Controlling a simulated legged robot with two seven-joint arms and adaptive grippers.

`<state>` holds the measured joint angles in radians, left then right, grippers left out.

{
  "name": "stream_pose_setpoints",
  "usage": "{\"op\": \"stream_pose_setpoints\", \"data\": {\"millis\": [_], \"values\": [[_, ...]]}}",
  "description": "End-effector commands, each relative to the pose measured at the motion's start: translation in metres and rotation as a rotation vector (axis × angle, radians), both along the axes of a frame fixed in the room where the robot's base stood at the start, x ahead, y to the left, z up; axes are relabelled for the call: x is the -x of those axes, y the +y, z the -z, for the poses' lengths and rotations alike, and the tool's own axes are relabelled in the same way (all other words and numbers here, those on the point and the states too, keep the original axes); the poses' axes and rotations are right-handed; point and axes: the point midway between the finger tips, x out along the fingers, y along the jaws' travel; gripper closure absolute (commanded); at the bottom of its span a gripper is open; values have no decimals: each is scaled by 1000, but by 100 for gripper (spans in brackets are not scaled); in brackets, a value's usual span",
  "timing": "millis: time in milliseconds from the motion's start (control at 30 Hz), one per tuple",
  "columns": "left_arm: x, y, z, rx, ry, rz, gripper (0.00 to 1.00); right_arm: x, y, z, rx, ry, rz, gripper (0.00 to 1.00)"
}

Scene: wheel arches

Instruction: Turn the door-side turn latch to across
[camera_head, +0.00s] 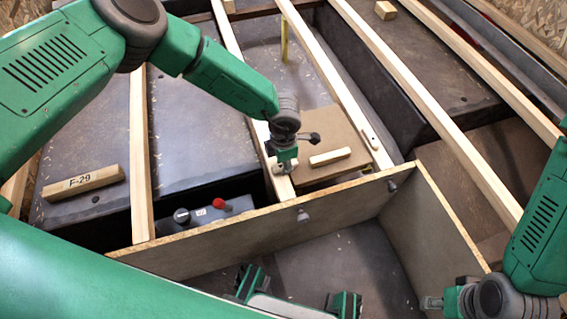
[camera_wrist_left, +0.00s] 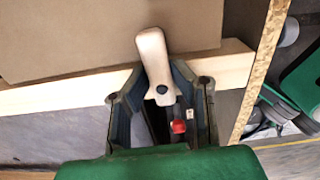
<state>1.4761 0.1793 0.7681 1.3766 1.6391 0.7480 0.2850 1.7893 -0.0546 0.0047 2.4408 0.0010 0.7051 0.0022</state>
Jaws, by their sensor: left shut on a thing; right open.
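A pale wooden turn latch (camera_wrist_left: 153,58) with a dark pivot screw shows in the left wrist view. It lies steeply across the pale batten, its upper end over the edge of the brown panel (camera_wrist_left: 100,30). My left gripper (camera_wrist_left: 160,95) is shut on its lower part, a finger on each side; that part is partly hidden. In the head view my left gripper (camera_head: 282,163) covers most of this latch at the panel's left edge. A second turn latch (camera_head: 370,139) lies along the batten right of the panel. My right gripper (camera_head: 432,303) is open, low at the right.
The brown panel (camera_head: 318,130) carries a wooden bar (camera_head: 330,157). A thin board wall (camera_head: 250,240) stands in front of it. A grey box with a red knob (camera_head: 218,203) lies left of the gripper. A block marked F-29 (camera_head: 82,183) lies further left.

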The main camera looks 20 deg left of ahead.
Motion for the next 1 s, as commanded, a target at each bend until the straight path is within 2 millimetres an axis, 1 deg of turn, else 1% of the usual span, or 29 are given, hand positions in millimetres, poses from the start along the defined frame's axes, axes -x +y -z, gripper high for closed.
{"op": "stream_pose_setpoints", "data": {"millis": [300, 700, 733, 767, 1000], "values": [[-1, 1, 0, 0, -2, 65, 100, 0, 0, 0, 0, 0, 0, 56], [-1, 1, 0, -2, -2, 70, 100, 0, 0, 0, 0, 0, 0, 56], [-1, 1, 0, -2, -2, 70, 70, 0, 0, 0, 0, 0, 0, 56], [-1, 1, 0, -2, -2, 70, 60, 0, 0, 0, 0, 0, 0, 56], [0, 0, 0, -1, -1, 69, 60, 0, 0, 0, 0, 0, 0, 56]]}}
